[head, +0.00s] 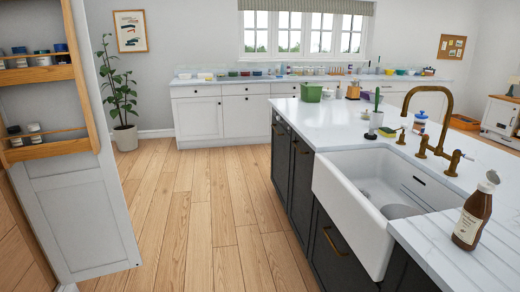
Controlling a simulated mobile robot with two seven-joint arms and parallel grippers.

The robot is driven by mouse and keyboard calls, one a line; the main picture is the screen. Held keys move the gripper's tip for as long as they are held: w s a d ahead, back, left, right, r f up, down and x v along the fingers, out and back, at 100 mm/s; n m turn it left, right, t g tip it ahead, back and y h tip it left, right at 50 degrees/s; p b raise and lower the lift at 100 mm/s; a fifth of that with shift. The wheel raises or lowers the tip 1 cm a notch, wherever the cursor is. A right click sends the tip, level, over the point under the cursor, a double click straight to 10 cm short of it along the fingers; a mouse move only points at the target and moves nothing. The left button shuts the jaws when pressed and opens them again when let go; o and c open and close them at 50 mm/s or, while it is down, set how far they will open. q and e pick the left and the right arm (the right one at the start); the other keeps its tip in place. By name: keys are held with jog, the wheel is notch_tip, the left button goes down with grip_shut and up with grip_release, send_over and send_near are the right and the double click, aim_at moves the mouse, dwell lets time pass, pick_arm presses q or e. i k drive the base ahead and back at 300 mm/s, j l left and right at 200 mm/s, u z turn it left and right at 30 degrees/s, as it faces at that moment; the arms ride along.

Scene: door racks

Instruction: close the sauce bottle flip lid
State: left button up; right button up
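A brown sauce bottle (478,209) with a pale label stands upright on the white countertop, to the right of the sink, near the right edge of the head view. Its cap (487,185) is pale grey-white. A rounded lid piece (492,176) shows at the top of the cap and looks raised and tilted; the hinge is too small to make out. Neither of my grippers is in view.
A white sink (375,190) and a brass tap (432,130) are left of the bottle on the island. A door with wooden racks (38,75) holding several jars stands open at left. The wooden floor (210,220) between is clear.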

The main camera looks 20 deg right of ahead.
aim_at(493, 177)
jog(key=i+l, duration=0.1)
jog(key=i, duration=1.6)
jog(key=i+z, duration=0.35)
jog(key=i+j+z, duration=0.1)
jog(key=z, duration=0.25)
jog(key=i+j+z, duration=0.15)
jog(key=z, duration=0.25)
jog(key=i+z, duration=0.1)
jog(key=z, duration=1.75)
